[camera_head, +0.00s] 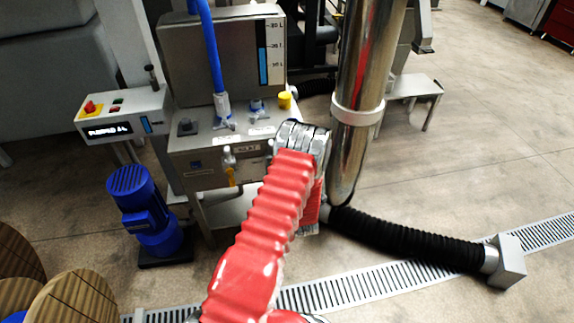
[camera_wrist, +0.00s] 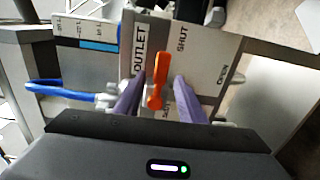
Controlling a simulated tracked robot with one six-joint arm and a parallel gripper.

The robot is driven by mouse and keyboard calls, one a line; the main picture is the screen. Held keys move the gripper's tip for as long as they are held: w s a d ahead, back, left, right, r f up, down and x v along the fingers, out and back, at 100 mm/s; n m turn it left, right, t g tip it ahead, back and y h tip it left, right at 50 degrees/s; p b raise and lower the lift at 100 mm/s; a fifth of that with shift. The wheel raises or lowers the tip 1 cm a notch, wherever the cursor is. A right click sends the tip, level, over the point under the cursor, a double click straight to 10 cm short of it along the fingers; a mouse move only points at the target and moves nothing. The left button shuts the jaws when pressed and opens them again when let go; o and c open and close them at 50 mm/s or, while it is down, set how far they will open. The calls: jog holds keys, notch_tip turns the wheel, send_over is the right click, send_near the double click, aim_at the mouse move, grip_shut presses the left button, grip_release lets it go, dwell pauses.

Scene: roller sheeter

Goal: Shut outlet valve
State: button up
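The outlet valve's orange lever (camera_wrist: 158,78) shows in the wrist view, next to a white plate (camera_wrist: 205,60) lettered OUTLET, SHUT and OPEN. The lever stands nearly upright in that picture, beside the OUTLET lettering. My gripper (camera_wrist: 158,84) is open, with one purple finger on each side of the lever. Gaps show beside the lever, and I see no clear grip on it. In the head view my red arm and grey wrist reach to the machine's front right, and the fingers are hidden there. A small valve with a yellow-orange handle (camera_head: 231,176) shows left of my arm.
The grey machine (camera_head: 195,160) has a blue hose (camera_head: 211,50) and a yellow knob (camera_head: 285,99). A steel column (camera_head: 362,90) stands close right of my wrist. A black corrugated hose (camera_head: 410,240) lies on the floor. A blue motor (camera_head: 145,208) stands at left.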

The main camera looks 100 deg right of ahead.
jog(key=a, duration=1)
jog(key=shift+s, duration=0.3)
